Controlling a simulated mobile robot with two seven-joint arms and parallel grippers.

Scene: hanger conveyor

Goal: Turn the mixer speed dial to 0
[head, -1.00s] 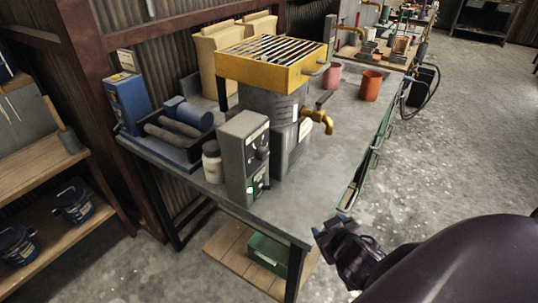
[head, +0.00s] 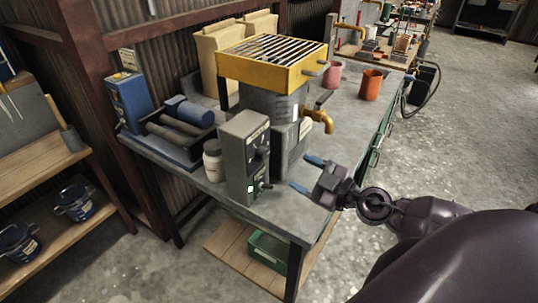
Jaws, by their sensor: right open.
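The mixer appears as a grey tank with a yellow slatted top (head: 272,60) and a brass tap on the table. In front of it stands an upright grey control box (head: 236,165) with dark knobs on its right-hand face. An upper knob (head: 262,151) and a lower knob (head: 261,186) show there, beside a small lit green-white spot. Which one is the speed dial, and its setting, are too small to read. My right gripper (head: 307,174) is open and empty, to the right of the box with its blue-tipped fingers pointing at it, apart from the knobs. My left gripper is not in view.
A white jar (head: 213,160) stands left of the control box, beside a blue tray with rollers (head: 177,138). Red and orange cups (head: 371,85) stand farther back. The tabletop (head: 325,135) is clear right of the tank. A green bin (head: 268,250) sits below.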

